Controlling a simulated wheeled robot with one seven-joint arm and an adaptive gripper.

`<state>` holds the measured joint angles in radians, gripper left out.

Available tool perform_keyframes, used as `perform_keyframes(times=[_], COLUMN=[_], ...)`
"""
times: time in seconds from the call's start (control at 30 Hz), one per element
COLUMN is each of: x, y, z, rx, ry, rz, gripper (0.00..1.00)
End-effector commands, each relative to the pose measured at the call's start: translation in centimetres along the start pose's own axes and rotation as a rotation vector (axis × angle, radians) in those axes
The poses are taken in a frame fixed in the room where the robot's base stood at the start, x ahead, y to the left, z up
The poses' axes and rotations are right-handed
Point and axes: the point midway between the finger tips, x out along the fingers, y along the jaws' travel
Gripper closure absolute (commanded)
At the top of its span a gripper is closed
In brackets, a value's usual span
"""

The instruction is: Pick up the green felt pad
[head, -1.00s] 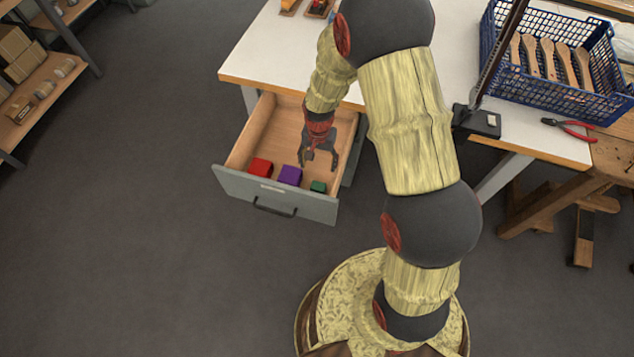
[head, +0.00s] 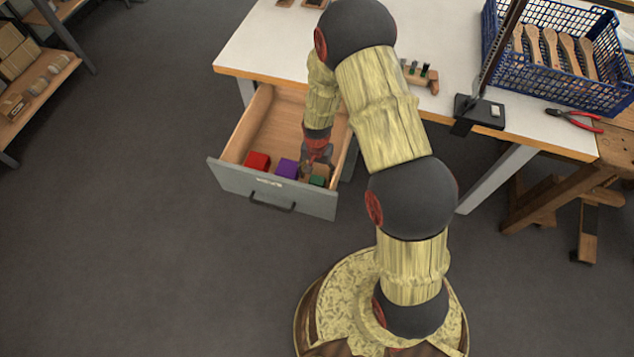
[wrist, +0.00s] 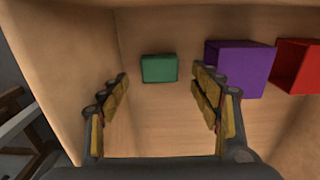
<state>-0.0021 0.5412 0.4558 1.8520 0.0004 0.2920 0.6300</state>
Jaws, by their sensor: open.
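The green felt pad (wrist: 159,68) lies in the open drawer, near its front right corner in the head view (head: 317,181). In the wrist view it shows between and beyond my open fingers. My gripper (wrist: 160,92) is inside the drawer, pointing down, with nothing between its fingers. In the head view my gripper (head: 317,165) is just behind the pad and partly covers it. Whether a finger touches the pad cannot be told.
A purple block (wrist: 238,68) lies beside the pad, and a red block (wrist: 299,66) beyond it. The drawer's walls (head: 235,140) enclose them closely. The white table (head: 265,45) stands above the drawer, with a blue crate (head: 560,75) of wooden handles.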

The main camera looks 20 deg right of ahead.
Motion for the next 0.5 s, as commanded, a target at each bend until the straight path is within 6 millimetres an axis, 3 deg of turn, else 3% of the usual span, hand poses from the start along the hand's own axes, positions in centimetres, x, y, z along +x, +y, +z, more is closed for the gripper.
perform_keyframes(times=[0.27,0.5], x=[4.1,4.3], y=[0.1,0.0], z=[0.1,0.0], rx=[0.000,0.000], ry=[-0.002,0.000], rz=[0.001,0.000], gripper=[0.36,0.36])
